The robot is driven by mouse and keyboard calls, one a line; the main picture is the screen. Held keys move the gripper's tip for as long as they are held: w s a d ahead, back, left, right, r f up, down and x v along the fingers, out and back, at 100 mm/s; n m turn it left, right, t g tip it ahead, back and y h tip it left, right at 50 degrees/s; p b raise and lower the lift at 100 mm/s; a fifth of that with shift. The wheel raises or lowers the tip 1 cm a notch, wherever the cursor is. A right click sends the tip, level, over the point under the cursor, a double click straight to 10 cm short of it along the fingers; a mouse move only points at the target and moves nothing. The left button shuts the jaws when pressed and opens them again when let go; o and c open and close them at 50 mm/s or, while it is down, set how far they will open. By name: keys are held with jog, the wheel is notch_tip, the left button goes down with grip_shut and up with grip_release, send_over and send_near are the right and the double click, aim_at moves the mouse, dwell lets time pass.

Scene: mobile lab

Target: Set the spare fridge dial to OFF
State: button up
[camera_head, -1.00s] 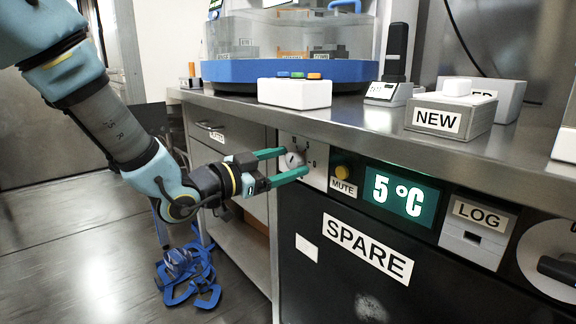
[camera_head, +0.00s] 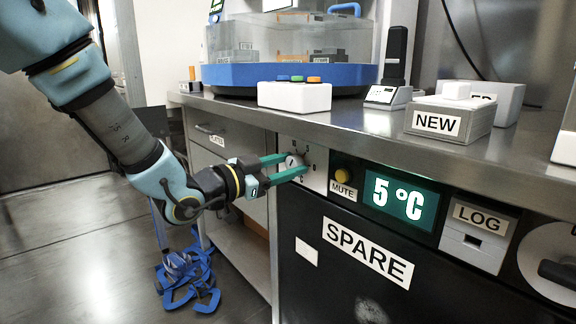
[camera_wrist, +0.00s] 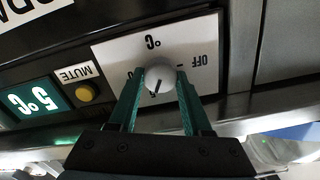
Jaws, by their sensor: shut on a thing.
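The spare fridge dial (camera_head: 293,162) is a small round white knob on a white plate at the upper left of the black fridge front. In the wrist view the dial (camera_wrist: 159,79) shows a dark pointer line, and the OFF mark (camera_wrist: 197,60) is printed on the plate to its right. The line points down in that picture, not at OFF. My gripper (camera_head: 293,165) has its two green fingers on either side of the dial; in the wrist view the gripper (camera_wrist: 160,88) is shut on it. Part of the plate's print is hidden by the fingers.
A yellow MUTE button (camera_head: 343,175) and a 5 °C display (camera_head: 400,201) are right of the dial, then a LOG unit (camera_head: 477,234). The steel worktop edge (camera_head: 400,150) overhangs above. Blue straps (camera_head: 187,275) lie on the floor at left.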

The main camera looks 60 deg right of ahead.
grip_shut()
